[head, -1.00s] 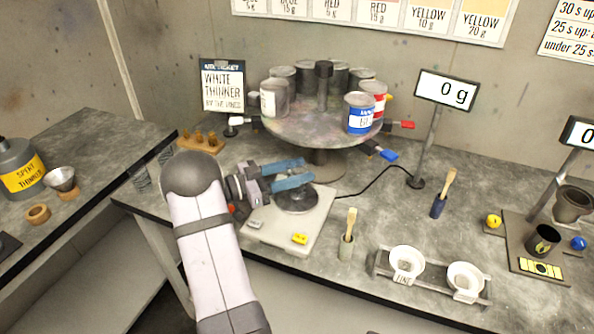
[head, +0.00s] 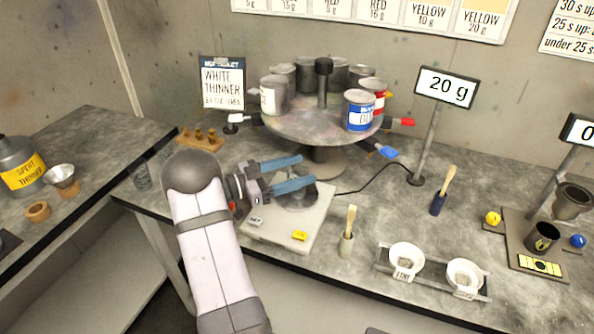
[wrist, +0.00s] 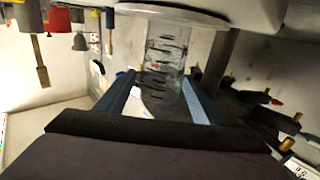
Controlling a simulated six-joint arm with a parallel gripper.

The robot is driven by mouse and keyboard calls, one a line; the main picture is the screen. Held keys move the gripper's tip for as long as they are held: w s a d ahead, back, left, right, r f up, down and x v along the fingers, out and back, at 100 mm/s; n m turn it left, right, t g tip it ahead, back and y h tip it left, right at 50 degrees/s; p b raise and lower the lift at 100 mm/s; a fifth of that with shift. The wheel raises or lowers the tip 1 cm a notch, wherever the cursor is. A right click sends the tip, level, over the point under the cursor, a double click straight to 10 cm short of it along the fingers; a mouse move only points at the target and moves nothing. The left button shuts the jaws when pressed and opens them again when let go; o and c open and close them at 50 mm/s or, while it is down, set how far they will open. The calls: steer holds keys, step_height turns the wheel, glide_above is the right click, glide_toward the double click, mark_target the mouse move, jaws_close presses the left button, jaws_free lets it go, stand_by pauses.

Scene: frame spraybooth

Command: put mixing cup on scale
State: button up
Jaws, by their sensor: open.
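The mixing cup (wrist: 165,58) is clear, with dark graduation marks. In the wrist view, which looks inverted, its base meets the scale's round pan (wrist: 190,14). My gripper (wrist: 160,82) is open, with one finger on each side of the cup; contact is hard to tell. In the head view, my gripper (head: 307,171) sits over the pale scale (head: 285,232) and its dark round pan; the clear cup is hardly visible there. The scale's display (head: 447,88) reads 20 g.
A round stand (head: 300,130) with several paint cans is just behind the gripper. A brush in a holder (head: 346,243) and two white bowls (head: 406,256) lie right of the scale. Another clear cup (head: 141,178) stands at left.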

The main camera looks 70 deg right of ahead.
steer(key=b+v, duration=0.1)
steer(key=v, duration=0.5)
steer(key=b+v, duration=0.2)
steer(key=v, duration=0.4)
steer(key=shift+r+b, duration=0.2)
steer(key=shift+b, duration=0.1)
